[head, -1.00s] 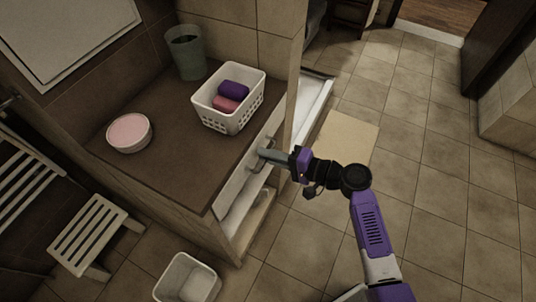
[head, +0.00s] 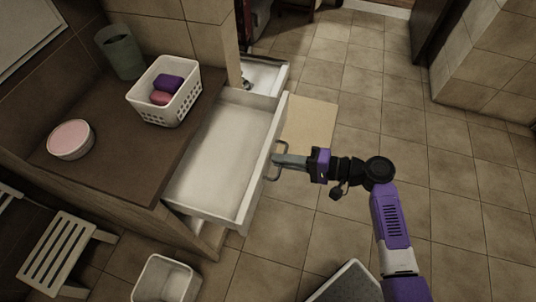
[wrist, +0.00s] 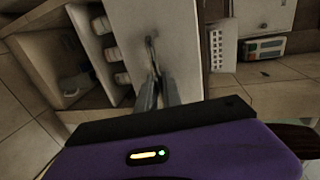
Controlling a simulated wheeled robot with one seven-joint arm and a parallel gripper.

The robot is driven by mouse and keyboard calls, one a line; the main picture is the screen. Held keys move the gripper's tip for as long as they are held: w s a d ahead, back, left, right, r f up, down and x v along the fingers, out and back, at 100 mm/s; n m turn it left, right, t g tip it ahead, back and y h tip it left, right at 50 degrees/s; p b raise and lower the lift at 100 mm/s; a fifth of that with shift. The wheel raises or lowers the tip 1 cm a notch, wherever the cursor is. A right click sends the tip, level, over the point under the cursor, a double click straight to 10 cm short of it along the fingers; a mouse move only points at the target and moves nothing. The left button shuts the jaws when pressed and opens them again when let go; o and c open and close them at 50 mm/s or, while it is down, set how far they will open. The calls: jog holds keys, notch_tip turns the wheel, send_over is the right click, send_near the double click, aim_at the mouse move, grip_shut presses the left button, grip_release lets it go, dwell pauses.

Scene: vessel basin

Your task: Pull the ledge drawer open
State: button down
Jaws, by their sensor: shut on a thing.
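The ledge drawer (head: 222,157) is white and stands well out from under the brown ledge (head: 115,150) in the head view. Its inside looks empty. A grey bar handle (head: 278,160) is on its front panel. My gripper (head: 279,160) is shut on the handle, with the arm reaching in from the lower right. In the wrist view the fingers (wrist: 155,92) close around the handle (wrist: 152,52) against the pale drawer front (wrist: 180,35). The exact contact between fingers and bar is small and dim.
On the ledge are a white basket (head: 164,92) with purple and pink rolls, a pink-topped bowl (head: 71,139) and a grey-green bin (head: 120,52). A slatted stool (head: 66,252) and a white bin (head: 166,279) stand at lower left. Tiled floor (head: 370,110) is clear at right.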

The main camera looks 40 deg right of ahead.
jog(key=shift+s+d, duration=0.2)
jog(key=shift+s, duration=0.05)
jog(key=c, duration=1.8)
grip_release()
jog(key=v, duration=0.7)
jog(key=shift+s+d, duration=0.2)
jog(key=shift+s, duration=0.1)
